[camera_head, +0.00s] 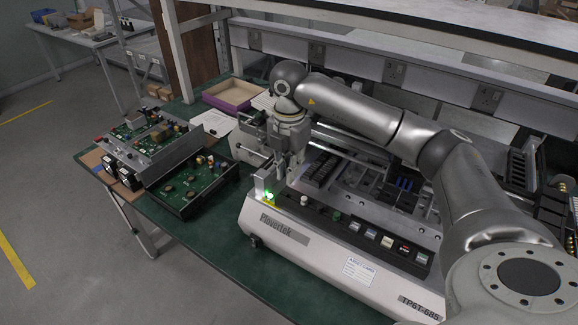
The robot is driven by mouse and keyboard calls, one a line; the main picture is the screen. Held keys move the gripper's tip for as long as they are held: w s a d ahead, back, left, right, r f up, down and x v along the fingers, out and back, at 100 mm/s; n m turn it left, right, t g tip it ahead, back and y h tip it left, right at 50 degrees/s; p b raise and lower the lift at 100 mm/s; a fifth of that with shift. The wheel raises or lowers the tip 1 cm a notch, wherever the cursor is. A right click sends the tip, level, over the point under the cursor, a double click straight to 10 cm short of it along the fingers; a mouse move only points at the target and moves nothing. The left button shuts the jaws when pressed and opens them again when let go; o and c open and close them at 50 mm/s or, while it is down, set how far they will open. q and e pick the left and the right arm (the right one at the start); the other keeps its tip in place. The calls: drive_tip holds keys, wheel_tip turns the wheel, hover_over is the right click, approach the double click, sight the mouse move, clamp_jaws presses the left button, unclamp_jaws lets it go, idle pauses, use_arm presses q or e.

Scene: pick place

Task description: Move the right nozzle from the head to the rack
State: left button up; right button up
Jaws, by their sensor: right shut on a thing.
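My right gripper (267,182) is at the end of the arm that comes in from the right. It points down over the front left part of the grey pick-and-place machine (310,245), just above its front panel. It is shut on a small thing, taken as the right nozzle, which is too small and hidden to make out. My wrist and fingers cover the machine's head, so I cannot tell how the nozzle sits against it. The nozzle rack cannot be told apart clearly among the dark slotted parts (320,168) on the machine bed. My left gripper is not in view.
Open circuit-board units (155,145) lie on the green table left of the machine. A purple box (232,95) and paper (214,121) lie behind them. Buttons (370,233) line the machine's front panel, with a green light (268,195) at its left. Black feeders (525,165) stand at the right.

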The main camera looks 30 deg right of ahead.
drive_tip(key=shift+f+b, duration=1.15)
drive_tip(key=shift+f, duration=0.55)
drive_tip(key=shift+f+b, duration=0.75)
drive_tip(key=shift+f, duration=0.55)
drive_tip(key=o, duration=0.8)
drive_tip(key=c, duration=0.4)
drive_tip(key=shift+o, duration=0.2)
